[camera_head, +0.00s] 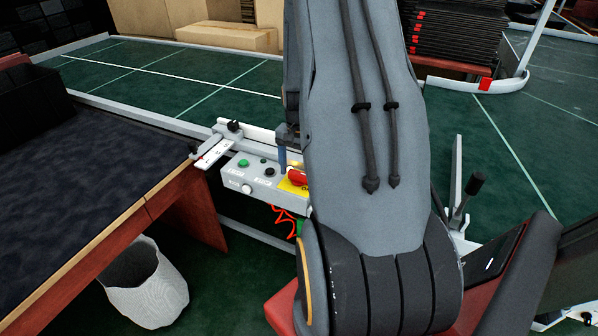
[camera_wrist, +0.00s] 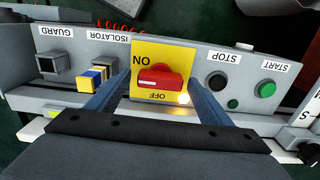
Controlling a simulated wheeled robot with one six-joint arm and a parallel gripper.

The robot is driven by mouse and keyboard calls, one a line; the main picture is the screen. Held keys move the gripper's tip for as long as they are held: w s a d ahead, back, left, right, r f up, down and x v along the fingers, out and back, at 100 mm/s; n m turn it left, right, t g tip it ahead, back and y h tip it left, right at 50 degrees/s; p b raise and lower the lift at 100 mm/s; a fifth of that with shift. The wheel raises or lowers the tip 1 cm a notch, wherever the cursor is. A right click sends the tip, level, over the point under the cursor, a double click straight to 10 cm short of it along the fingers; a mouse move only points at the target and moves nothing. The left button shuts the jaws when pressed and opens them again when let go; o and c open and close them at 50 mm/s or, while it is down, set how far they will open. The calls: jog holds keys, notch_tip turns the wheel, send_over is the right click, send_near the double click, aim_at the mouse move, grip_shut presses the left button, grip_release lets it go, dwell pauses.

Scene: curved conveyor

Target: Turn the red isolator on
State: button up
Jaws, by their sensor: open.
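The red isolator (camera_wrist: 160,76) is a rotary handle on a yellow plate (camera_wrist: 177,51) in the wrist view. The plate reads ON and OFF, both upside down in this view. The handle lies roughly horizontal, with a pale mark near its left end. My gripper (camera_wrist: 160,82) is open, its blue fingers to the left and right of the handle. I cannot tell whether they touch it. In the head view the isolator (camera_head: 297,177) shows at the right of the grey control panel (camera_head: 266,188), partly hidden by my arm.
Beside the isolator are a black STOP button (camera_wrist: 217,82), a green START button (camera_wrist: 266,89), a yellow-blue block (camera_wrist: 93,79) and a black GUARD socket (camera_wrist: 50,65). In the head view, a dark-topped table (camera_head: 90,170) and white bin (camera_head: 146,285) stand left. A green conveyor (camera_head: 190,85) runs behind.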

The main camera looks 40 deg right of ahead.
aim_at(299, 173)
notch_tip(299, 173, up, 8)
jog(key=shift+f+b, duration=0.2)
jog(key=shift+b, duration=0.4)
jog(key=s+a+r+n, duration=0.2)
jog(key=s+a+n, duration=0.1)
jog(key=a, duration=0.6)
jog(key=s+a+r+n, duration=0.2)
jog(key=a+n, duration=0.4)
jog(key=a, duration=0.4)
jog(key=s+a+r+n, duration=0.1)
jog(key=s+a+n, duration=0.3)
jog(key=a, duration=0.5)
jog(key=shift+s+a+r+n+t, duration=0.15)
jog(key=shift+a+r+n+t, duration=0.15)
jog(key=shift+a+r, duration=0.1)
jog(key=shift+s, duration=0.1)
jog(key=shift+c, duration=0.3)
